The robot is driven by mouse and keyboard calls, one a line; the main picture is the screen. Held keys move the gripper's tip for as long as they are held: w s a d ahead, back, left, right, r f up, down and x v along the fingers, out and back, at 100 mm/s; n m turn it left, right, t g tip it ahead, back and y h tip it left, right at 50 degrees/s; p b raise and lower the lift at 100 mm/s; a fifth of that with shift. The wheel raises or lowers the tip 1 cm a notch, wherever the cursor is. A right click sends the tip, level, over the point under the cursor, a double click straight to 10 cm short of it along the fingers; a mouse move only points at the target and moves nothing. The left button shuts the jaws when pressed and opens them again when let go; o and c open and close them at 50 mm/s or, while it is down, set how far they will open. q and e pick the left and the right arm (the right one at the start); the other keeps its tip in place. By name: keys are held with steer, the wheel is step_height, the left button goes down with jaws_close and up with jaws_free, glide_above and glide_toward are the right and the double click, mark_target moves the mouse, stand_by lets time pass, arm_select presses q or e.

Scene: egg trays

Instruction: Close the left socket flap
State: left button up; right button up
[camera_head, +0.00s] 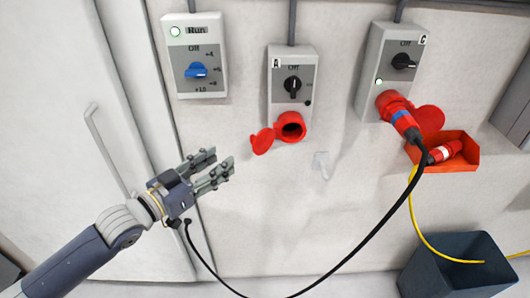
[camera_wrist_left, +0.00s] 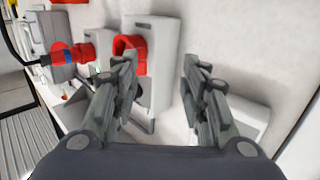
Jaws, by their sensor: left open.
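The left socket, box A (camera_head: 293,82), hangs on the wall in the middle of the head view, with a knob at Off. Its red socket (camera_head: 291,127) is uncovered. The round red flap (camera_head: 262,141) hangs open at its lower left. My left gripper (camera_head: 222,164) is open and empty, below and left of the flap, apart from it. In the left wrist view the red socket (camera_wrist_left: 132,46) shows beyond the left finger, which partly covers it. The flap cannot be made out there. My right gripper is in neither view.
Box C (camera_head: 390,69) at right has a red plug (camera_head: 400,115) in it, with a black cable hanging in a loop. A red tray (camera_head: 466,161) holds another connector. A control box (camera_head: 196,56) with a blue knob is at left. A dark bin (camera_head: 456,268) stands below right.

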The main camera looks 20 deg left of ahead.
mark_target(252, 140)
arm_select(q)
step_height(252, 140, up, 3)
steer(key=s+d+h, duration=0.1)
steer(key=s+d, duration=0.1)
steer(key=d, duration=0.1)
steer(key=p+x, duration=0.1)
steer(key=x, duration=0.2)
steer(key=p+x, duration=0.1)
steer(key=x, duration=0.2)
steer(key=p+x, duration=0.1)
steer(key=x, duration=0.2)
steer(key=shift+w+a+f, duration=0.15)
steer(key=shift+w+a, duration=0.1)
steer(key=shift+w, duration=0.3)
steer(key=shift+w+d, duration=0.25)
steer(key=shift+w, duration=0.1)
steer(key=shift+f, duration=0.1)
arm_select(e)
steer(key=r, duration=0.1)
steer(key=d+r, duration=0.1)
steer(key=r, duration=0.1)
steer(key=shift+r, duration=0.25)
arm_select(q)
steer(key=shift+d+m, duration=0.1)
steer(key=shift+m, duration=0.2)
jaws_close()
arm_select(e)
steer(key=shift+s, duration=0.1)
